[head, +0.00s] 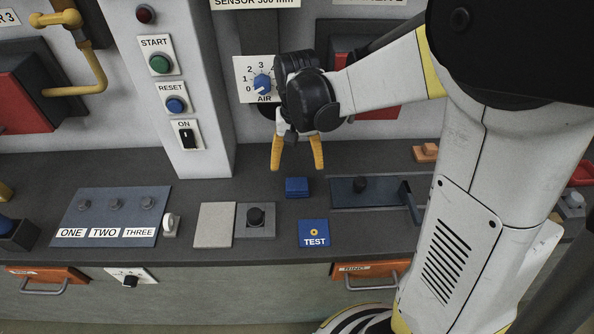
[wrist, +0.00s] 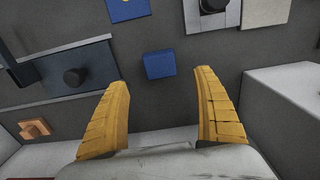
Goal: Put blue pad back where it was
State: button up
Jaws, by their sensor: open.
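The blue pad (head: 297,187) is a small blue block lying on the dark grey counter, behind the flat blue TEST plate (head: 314,233). My gripper (head: 297,168) is above and slightly behind the pad, with its yellow fingers pointing down and apart. In the wrist view the pad (wrist: 159,64) lies beyond the fingertips, roughly midway between them, and nothing is between the fingers (wrist: 160,85). The gripper is open and empty. The place where the pad was before cannot be told from these frames.
A pale square plate (head: 215,225) and a grey plate with a black knob (head: 255,217) lie left of the TEST plate. A dark slide panel (head: 365,191) with a knob lies right of the pad. A white column (head: 180,90) stands behind left. An orange block (head: 426,152) lies back right.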

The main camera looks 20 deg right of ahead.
jog(key=s+r+n+t, duration=0.3)
jog(key=s+r+t, duration=0.4)
jog(key=s+r, duration=0.4)
jog(key=shift+s+n, duration=0.3)
jog(key=shift+s, duration=0.55)
